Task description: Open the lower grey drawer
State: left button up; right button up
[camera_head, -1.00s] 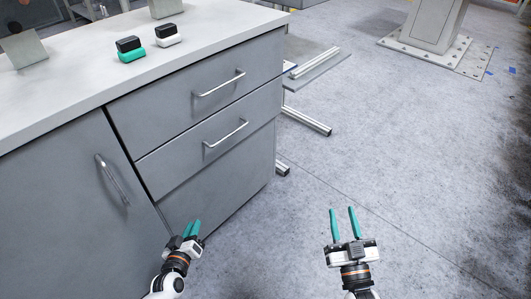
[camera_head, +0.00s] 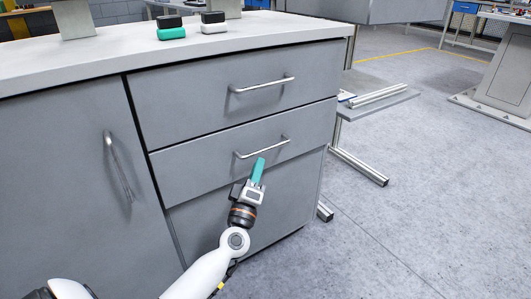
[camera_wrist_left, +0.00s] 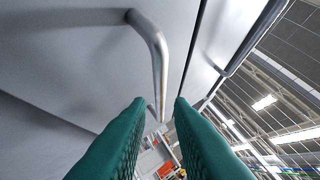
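The lower grey drawer (camera_head: 190,170) is shut, its front level with the cabinet face. Its silver bar handle (camera_head: 240,155) runs across the upper part of the front. My left gripper (camera_head: 260,164) is just below and in front of this handle, fingers pointing up at it. In the left wrist view the two green fingers (camera_wrist_left: 160,101) stand apart, with the handle (camera_wrist_left: 157,50) ahead of them, its far end lined up with the gap. I cannot tell whether they touch it. My right gripper is not in view.
The upper drawer (camera_head: 190,100) is shut, with its own handle (camera_head: 262,84). A cupboard door (camera_head: 65,180) is to the left. Small black-green (camera_head: 171,28) and black-white (camera_head: 213,23) blocks stand on the worktop (camera_head: 110,53).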

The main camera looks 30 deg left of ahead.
aim_at(263, 150)
pick_arm(q)
jog(key=x, duration=0.6)
jog(key=shift+w, duration=0.15)
jog(key=shift+c, duration=0.2)
grip_shut()
